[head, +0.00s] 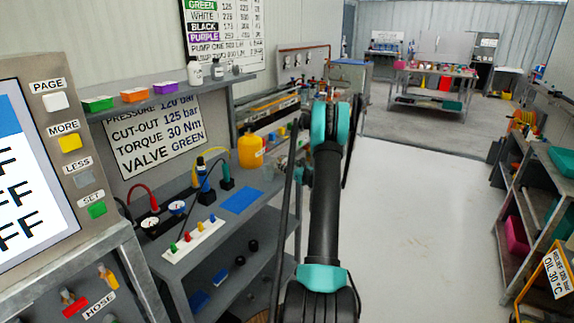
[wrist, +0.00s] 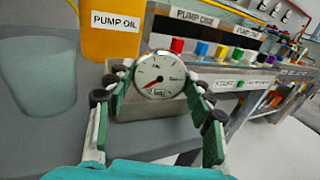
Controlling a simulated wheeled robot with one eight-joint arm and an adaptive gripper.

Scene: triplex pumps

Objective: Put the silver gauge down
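The silver gauge (wrist: 160,74), with a round white dial and a red needle, is upright and faces the camera in the wrist view. A plain metal block (wrist: 158,128) shows just below the dial. I cannot tell whether the block touches the grey bench (wrist: 60,140) below. In the head view my arm hides most of the gripper, and I cannot make out this gauge.
The orange pump oil jug (head: 250,151) (wrist: 108,32) stands close left of the gauge, with a clear beaker (wrist: 38,80) nearer. A blue mat (head: 242,200), two hosed gauges (head: 177,208) and a peg strip (head: 193,238) lie on the bench.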

